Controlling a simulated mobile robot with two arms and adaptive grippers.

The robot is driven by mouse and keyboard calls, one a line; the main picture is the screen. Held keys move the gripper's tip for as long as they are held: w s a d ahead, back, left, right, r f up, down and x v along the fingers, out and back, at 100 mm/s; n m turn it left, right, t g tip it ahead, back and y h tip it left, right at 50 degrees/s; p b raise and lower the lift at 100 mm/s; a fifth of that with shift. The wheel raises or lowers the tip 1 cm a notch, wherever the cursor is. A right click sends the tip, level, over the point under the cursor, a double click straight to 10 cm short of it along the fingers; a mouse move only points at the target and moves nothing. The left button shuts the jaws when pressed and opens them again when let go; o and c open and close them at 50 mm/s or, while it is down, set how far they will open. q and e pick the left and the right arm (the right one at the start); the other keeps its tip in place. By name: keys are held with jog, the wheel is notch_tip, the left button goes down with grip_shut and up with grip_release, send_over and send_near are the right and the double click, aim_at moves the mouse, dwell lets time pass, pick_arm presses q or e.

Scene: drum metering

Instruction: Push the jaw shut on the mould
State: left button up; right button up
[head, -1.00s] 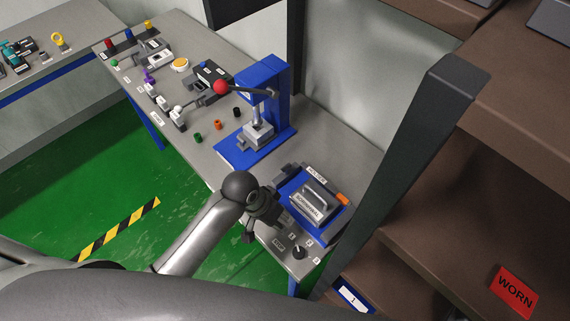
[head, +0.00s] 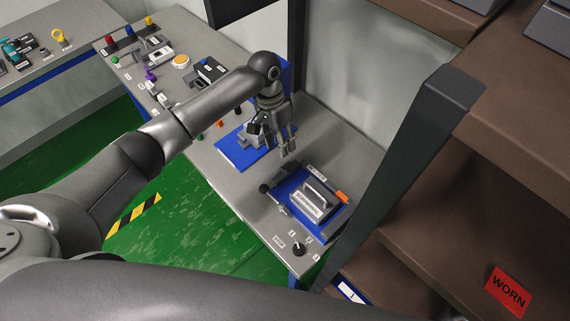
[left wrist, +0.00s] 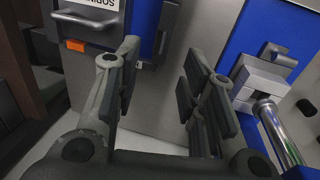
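The mould (head: 318,200) is a grey block with a bar handle and a white label, sitting on a blue base (head: 330,232) at the bench's near right end. In the left wrist view the mould (left wrist: 88,28) is at the upper left. A dark bar (left wrist: 166,28), perhaps the jaw, stands at the base's edge; I cannot tell whether it touches the mould. My left gripper (head: 288,148) hangs between the press and the mould, pointing down. Its fingers are apart and empty in the left wrist view (left wrist: 165,65). My right gripper is not in view.
A black-knobbed lever (head: 266,188) sits left of the mould. A dark post (head: 420,150) and brown shelves (head: 480,220) bound the right.

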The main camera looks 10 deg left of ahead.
aim_at(285, 165)
pick_arm(q)
jog(key=f+b, duration=0.2)
jog(key=f, duration=0.1)
jog(key=d+f+b, duration=0.1)
jog(key=f+b, duration=0.2)
jog(key=f, duration=0.1)
jog(key=s+f+b, duration=0.1)
jog(key=f+b, duration=0.2)
jog(key=shift+d+f, duration=0.2)
jog(key=shift+d, duration=0.1)
grip_shut()
